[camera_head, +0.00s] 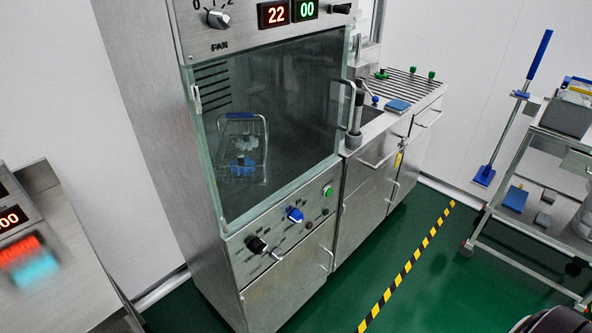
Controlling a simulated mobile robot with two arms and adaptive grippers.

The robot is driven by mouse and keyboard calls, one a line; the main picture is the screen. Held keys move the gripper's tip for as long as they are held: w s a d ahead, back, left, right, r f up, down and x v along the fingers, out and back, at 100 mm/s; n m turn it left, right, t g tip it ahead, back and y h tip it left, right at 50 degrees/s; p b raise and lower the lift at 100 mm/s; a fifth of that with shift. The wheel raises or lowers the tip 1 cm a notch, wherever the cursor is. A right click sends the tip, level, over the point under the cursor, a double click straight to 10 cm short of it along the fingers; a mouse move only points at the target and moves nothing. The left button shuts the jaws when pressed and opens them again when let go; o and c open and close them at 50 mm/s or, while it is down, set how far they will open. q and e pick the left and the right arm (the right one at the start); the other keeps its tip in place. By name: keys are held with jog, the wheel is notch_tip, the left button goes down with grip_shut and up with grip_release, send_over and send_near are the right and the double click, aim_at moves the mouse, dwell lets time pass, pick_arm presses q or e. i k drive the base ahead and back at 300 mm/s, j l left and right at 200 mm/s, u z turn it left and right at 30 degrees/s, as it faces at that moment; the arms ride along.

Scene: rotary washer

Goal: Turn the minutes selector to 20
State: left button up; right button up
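A steel washer cabinet (150,120) with a glass door (285,150) stands in the middle. Its lower panel has a black knob (257,245) and, to the right, a blue knob (295,214). I cannot read their markings, so I cannot tell which is the minutes selector. The upper panel has a red display (273,14) reading 22, a green display (306,9) reading 00, a FAN knob (218,18) and a black knob (340,8). Neither of my grippers is in view.
A wire basket (242,150) is behind the glass. A green button (327,191) is right of the blue knob. A steel counter (433,88) adjoins on the right. A cart (490,212) stands far right. Green floor with a striped line (407,268) is clear in front.

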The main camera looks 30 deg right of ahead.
aim_at(296, 216)
jog(key=i+l, duration=0.1)
jog(key=l, duration=0.55)
jog(key=l+u, duration=0.1)
jog(key=l, duration=0.5)
jog(key=i+l, duration=0.15)
jog(key=l, duration=0.5)
